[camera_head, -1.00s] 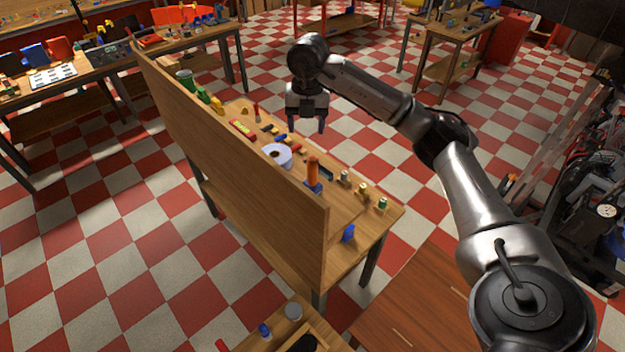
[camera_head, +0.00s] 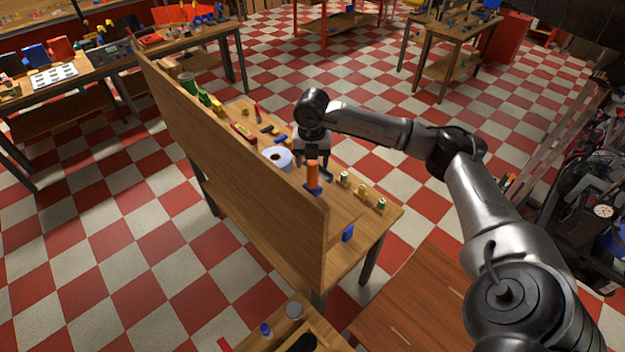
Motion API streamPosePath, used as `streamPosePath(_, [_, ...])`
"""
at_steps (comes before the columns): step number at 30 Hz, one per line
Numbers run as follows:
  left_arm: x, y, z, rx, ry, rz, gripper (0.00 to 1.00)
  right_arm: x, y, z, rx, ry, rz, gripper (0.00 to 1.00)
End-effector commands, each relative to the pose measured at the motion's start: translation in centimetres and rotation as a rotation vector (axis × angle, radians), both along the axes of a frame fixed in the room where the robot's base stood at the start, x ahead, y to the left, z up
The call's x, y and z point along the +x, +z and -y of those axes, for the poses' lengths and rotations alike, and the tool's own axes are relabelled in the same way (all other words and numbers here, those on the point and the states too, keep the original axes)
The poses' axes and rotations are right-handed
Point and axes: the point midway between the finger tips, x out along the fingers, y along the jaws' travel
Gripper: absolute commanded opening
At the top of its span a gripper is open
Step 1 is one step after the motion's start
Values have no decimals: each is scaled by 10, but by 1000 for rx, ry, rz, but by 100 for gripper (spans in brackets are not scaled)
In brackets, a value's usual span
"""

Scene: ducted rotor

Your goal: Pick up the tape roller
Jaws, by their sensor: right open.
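A pale lavender roll with a dark centre (camera_head: 277,158) lies on the wooden workbench (camera_head: 350,262), beside its tall back panel. An upright orange handle on a blue base (camera_head: 312,177) stands just right of the roll. I cannot tell for certain which of the two is the tape roller. My right gripper (camera_head: 314,166) is open and points down, low over the bench, close to the roll and behind the orange handle. The handle partly hides its fingers. I cannot tell whether they touch anything. My left gripper is out of view.
The tall wooden panel (camera_head: 235,165) borders the bench on the left. Several small cylinders, including a green one (camera_head: 381,205), stand to the right. A blue block (camera_head: 348,233) is at the near end. A red piece (camera_head: 243,133) and other small parts lie farther back.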

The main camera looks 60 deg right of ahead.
Motion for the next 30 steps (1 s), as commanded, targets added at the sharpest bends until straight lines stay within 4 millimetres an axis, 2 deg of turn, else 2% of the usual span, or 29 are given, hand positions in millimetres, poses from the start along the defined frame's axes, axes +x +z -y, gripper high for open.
streamPosePath(2, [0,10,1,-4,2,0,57,-3,-7,-1,0,0,-4,62])
streamPosePath(9, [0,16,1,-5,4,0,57,-2,-29,-1,0,0,-1,62])
streamPosePath(17, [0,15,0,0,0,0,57,-2,-32,-1,0,0,1,62])
streamPosePath(30, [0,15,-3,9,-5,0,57,-2,-31,-1,-1,0,0,22])
